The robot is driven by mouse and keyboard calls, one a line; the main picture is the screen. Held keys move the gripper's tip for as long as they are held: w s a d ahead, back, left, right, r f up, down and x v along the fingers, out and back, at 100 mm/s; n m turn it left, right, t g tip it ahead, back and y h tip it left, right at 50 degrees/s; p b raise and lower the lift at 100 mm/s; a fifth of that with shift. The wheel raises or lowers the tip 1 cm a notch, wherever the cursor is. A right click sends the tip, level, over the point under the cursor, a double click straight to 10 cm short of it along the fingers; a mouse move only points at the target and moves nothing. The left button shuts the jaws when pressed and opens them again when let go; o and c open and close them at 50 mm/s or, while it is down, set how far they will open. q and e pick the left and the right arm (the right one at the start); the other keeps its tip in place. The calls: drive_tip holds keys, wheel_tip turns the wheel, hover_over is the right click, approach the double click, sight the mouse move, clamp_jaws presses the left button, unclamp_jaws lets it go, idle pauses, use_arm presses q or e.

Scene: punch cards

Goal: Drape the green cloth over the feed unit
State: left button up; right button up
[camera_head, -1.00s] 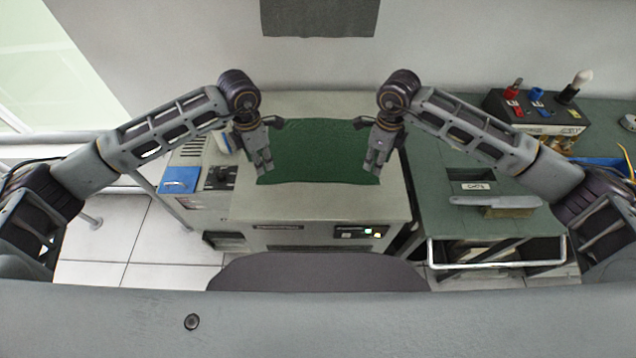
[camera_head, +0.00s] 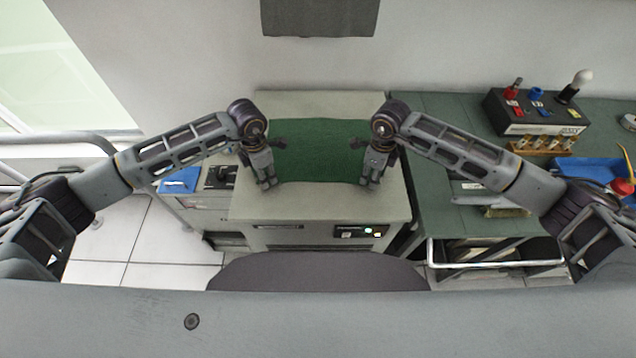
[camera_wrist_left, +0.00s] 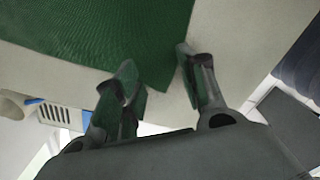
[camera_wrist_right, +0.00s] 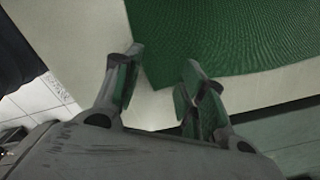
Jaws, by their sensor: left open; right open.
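The green cloth (camera_head: 318,150) lies flat on top of the pale feed unit (camera_head: 320,208) in the head view. Bare unit top shows around the cloth. My left gripper (camera_head: 267,178) is open at the cloth's left near corner. In the left wrist view its fingers (camera_wrist_left: 158,88) are apart, with the cloth (camera_wrist_left: 90,35) and its corner just beyond them. My right gripper (camera_head: 371,176) is open at the right near corner. In the right wrist view its fingers (camera_wrist_right: 160,78) are apart beside the cloth's corner (camera_wrist_right: 220,35). Neither gripper holds cloth.
A green bench (camera_head: 440,215) stands at the right with a dark box (camera_head: 530,112) of plugs, a brush (camera_head: 505,211) and a blue tray (camera_head: 590,170). A grey machine with a blue part (camera_head: 180,181) stands left. A dark chair back (camera_head: 318,272) is in front.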

use_arm(q)
drive_tip(key=shift+f, duration=0.2)
use_arm(e)
drive_tip(key=shift+f, duration=0.25)
idle(0.4)
use_arm(q)
drive_tip(key=shift+c, duration=0.5)
use_arm(e)
drive_tip(key=shift+c, duration=0.5)
use_arm(q)
drive_tip(key=shift+s, duration=0.1)
drive_tip(key=c, duration=0.5)
use_arm(e)
drive_tip(key=c, duration=0.5)
use_arm(q)
drive_tip(key=shift+f, duration=0.1)
clamp_jaws()
use_arm(e)
drive_tip(key=shift+f, duration=0.1)
clamp_jaws()
use_arm(q)
drive_tip(key=shift+a, duration=0.1)
use_arm(e)
drive_tip(key=shift+s, duration=0.1)
use_arm(q)
drive_tip(key=shift+r, duration=0.25)
use_arm(e)
drive_tip(key=shift+d+r, duration=0.1)
drive_tip(key=shift+r, duration=0.1)
